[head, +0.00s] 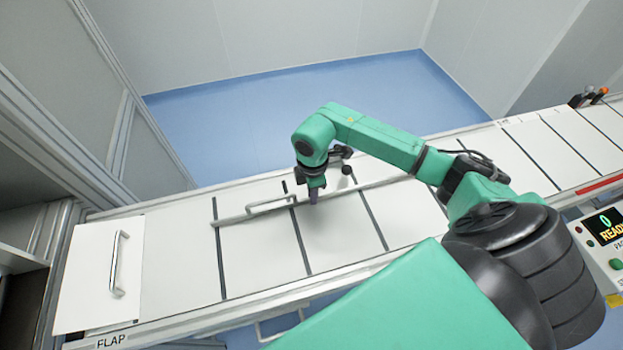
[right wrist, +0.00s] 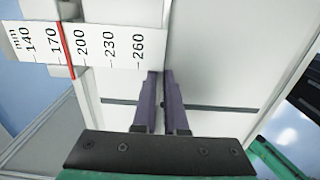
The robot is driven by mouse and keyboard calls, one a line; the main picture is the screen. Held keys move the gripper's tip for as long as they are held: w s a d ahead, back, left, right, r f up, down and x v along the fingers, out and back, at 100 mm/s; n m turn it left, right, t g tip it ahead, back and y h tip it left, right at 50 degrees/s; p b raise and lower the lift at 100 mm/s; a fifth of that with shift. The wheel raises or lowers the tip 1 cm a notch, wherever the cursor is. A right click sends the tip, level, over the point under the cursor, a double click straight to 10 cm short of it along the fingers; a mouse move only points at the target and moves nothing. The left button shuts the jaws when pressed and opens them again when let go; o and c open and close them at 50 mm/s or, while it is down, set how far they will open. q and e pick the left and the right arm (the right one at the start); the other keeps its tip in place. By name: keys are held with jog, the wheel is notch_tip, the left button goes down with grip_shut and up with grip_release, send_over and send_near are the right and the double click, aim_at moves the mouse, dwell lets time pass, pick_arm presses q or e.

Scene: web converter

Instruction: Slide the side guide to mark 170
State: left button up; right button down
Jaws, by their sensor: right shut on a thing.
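The side guide (head: 237,219) is a thin grey rail with a looped handle (head: 270,204), lying lengthwise over the white conveyor belt. My right gripper (head: 315,198) points down at the guide. It is shut on the guide, though the grip itself is mostly hidden. Its two dark fingers (right wrist: 163,105) show in the right wrist view. The mm scale (right wrist: 97,46) there reads 140 to 260. A red pointer line (right wrist: 66,52) crosses it just right of the 170 numeral, on the side towards 200. The exact tick under it is unclear. My left gripper is not in view.
A white flap (head: 90,280) with a metal handle (head: 118,262) is at the belt's left end. The belt (head: 255,265) has dark cross strips and is clear in front of the guide. A control panel (head: 605,240) stands at the right.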

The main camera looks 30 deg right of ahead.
jog(key=shift+s+a, duration=0.15)
jog(key=shift+s, duration=0.4)
jog(key=c, duration=0.9)
grip_release()
jog(key=shift+r, duration=0.1)
jog(key=shift+r, duration=0.2)
notch_tip(320, 180, up, 14)
jog(key=shift+r+b, duration=0.1)
jog(key=shift+b, duration=1.1)
